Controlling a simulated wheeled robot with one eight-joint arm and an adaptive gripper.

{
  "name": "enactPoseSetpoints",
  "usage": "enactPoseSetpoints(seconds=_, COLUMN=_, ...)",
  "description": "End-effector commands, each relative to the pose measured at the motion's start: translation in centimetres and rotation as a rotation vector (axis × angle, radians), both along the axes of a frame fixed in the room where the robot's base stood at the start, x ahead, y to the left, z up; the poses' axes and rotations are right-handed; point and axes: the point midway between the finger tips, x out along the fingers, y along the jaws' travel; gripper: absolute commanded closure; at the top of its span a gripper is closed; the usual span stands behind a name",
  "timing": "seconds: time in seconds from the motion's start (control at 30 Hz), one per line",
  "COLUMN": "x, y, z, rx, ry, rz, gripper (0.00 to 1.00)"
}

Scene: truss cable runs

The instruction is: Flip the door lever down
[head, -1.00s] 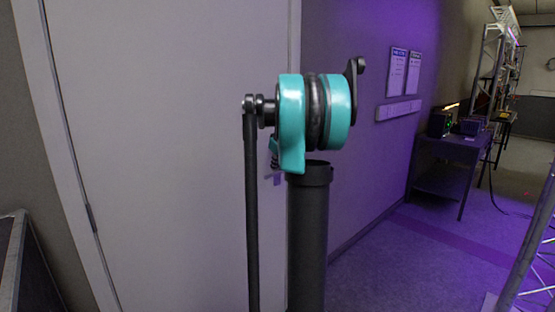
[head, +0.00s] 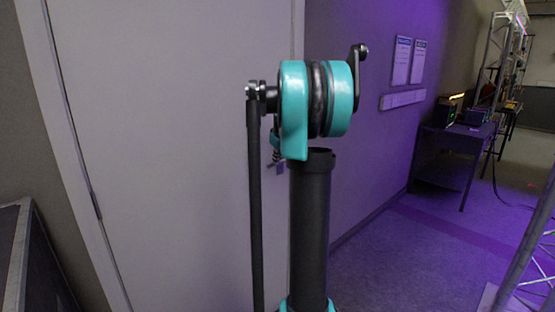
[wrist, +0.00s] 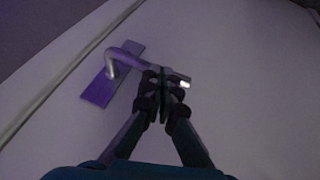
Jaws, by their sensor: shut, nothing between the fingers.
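The door (head: 180,150) is a pale panel filling the left of the head view. In the wrist view the door lever (wrist: 130,56) is a grey bent bar rising from a purple-lit rectangular plate (wrist: 98,92) and running right to a bright tip. My gripper (wrist: 161,76) is shut and empty, its fingertips overlapping the bar near its free end. I cannot tell whether they touch it. In the head view my arm covers most of the lever and hides the gripper.
A dark case (head: 25,255) stands at the lower left. Right of the door are wall notices (head: 402,62), a dark table (head: 450,145) with equipment and a metal truss (head: 535,235). The purple-lit floor between is open.

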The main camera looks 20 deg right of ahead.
Motion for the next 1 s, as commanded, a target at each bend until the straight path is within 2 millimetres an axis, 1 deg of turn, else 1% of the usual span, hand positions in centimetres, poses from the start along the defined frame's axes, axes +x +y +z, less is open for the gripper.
enactPoseSetpoints(seconds=0.27, x=-0.1, y=0.2, z=-0.5, rx=-0.048, ry=-0.017, rz=0.001, gripper=1.00)
enactPoseSetpoints(seconds=0.43, x=-0.2, y=0.5, z=-1.1, rx=-0.115, ry=-0.041, rz=0.003, gripper=1.00)
enactPoseSetpoints(seconds=0.7, x=-0.2, y=0.8, z=-2.9, rx=-0.306, ry=-0.112, rz=0.004, gripper=1.00)
enactPoseSetpoints(seconds=1.0, x=-0.2, y=0.6, z=-4.8, rx=-0.509, ry=-0.186, rz=0.003, gripper=1.00)
